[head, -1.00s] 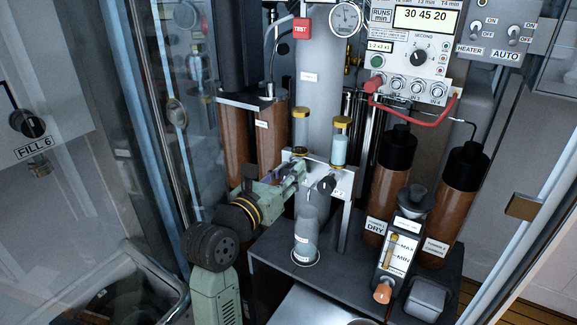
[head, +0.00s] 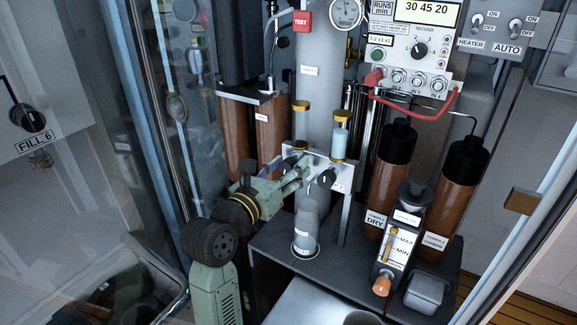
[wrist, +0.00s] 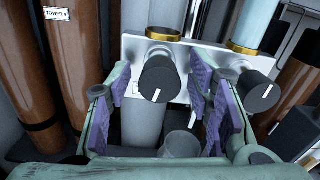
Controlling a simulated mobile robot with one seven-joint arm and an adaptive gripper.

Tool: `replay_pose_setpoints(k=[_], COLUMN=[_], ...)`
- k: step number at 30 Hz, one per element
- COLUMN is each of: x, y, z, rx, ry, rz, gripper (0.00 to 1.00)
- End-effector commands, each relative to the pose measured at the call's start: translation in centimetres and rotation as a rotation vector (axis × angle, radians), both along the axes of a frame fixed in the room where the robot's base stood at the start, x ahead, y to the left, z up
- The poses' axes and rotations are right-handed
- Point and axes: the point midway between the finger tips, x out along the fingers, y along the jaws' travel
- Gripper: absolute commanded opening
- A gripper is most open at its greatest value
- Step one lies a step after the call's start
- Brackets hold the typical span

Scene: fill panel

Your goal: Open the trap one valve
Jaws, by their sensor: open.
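A pale bracket plate (head: 318,159) carries two black knobs with white pointer lines. The left knob (wrist: 157,80), which I take for the trap one valve, sits under a glass tube with a brass collar. Its line runs nearly upright, slightly tilted. The right knob (wrist: 247,92) shows also in the head view (head: 327,179); its line is tilted. My gripper (wrist: 158,102) is open, its purple-padded fingers on either side of the left knob, with visible gaps. In the head view my gripper (head: 296,170) hides most of the left knob.
Brown cylinders (head: 238,130) stand behind on the left, and black-capped brown bottles (head: 462,190) on the right. The right knob is close beside my right finger. A glass door edge (head: 160,130) is at left.

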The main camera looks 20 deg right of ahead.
Motion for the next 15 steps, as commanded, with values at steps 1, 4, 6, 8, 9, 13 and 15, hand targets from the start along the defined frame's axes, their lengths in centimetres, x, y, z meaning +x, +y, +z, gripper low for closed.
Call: replay_pose_setpoints(k=[1, 4, 6, 8, 9, 13, 15], x=[-0.3, -1.3, -2.0, -2.7, -3.0, -3.9, -4.2], y=[0.6, 1.9, 2.9, 3.6, 4.1, 5.2, 5.5], z=[0.0, 0.0, 0.0, 0.0, 0.0, 0.0, 0.0], rx=[0.000, -0.001, -0.001, 0.000, 0.000, -0.001, -0.001], ry=[0.001, -0.001, -0.001, 0.000, -0.002, 0.000, 0.000], rz=[0.003, 0.005, 0.006, 0.004, 0.005, 0.003, 0.002], gripper=[0.47, 0.47, 0.47, 0.47, 0.47, 0.47, 0.47])
